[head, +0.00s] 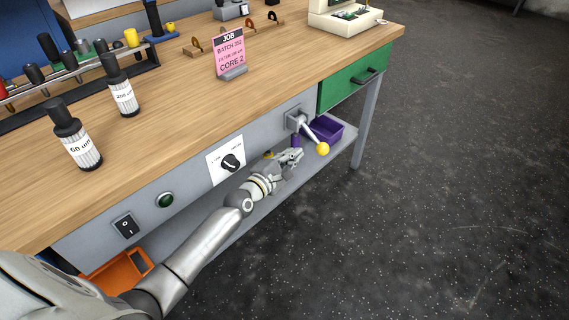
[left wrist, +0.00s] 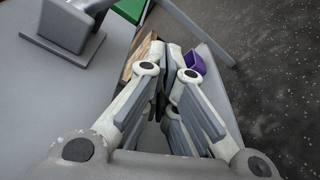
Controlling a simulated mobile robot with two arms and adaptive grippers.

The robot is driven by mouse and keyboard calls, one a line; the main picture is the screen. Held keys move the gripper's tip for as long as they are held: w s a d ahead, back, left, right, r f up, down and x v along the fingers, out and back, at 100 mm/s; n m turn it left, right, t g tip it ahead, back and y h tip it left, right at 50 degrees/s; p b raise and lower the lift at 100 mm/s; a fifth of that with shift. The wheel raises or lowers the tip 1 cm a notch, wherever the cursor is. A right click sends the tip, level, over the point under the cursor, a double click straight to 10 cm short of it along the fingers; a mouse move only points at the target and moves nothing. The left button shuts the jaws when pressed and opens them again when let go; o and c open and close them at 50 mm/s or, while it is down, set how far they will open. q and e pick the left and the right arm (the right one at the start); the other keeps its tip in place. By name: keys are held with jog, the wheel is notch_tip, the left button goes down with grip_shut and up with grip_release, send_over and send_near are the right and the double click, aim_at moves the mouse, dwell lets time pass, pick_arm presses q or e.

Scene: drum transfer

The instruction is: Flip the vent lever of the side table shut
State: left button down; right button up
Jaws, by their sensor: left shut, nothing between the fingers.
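The vent lever (head: 312,136) is a metal rod with a yellow ball knob (head: 322,149) on a grey mount (head: 297,120) on the front panel of the table. In the head view the rod slopes down and right, its knob sticking out over the lower shelf. The lever mount also shows in the left wrist view (left wrist: 65,25), but the knob is out of that picture. My left gripper (head: 297,156) is shut and empty, just below the mount and left of the knob. I see a gap between it and the knob. My right gripper is out of view.
A purple bin (head: 328,130) stands on the lower shelf behind the lever. A green drawer (head: 350,80) is to its right. A dial (head: 231,162), green button (head: 166,200) and rocker switch (head: 126,226) line the panel to the left. The floor in front is clear.

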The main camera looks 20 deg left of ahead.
aim_at(313, 137)
pick_arm(q)
jog(key=d, duration=0.1)
jog(key=w+d+r, duration=0.1)
jog(key=w+d+p, duration=0.1)
jog(key=d, duration=0.1)
jog(key=shift+r, duration=0.2)
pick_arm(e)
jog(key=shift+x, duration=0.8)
pick_arm(q)
jog(key=shift+w, duration=0.15)
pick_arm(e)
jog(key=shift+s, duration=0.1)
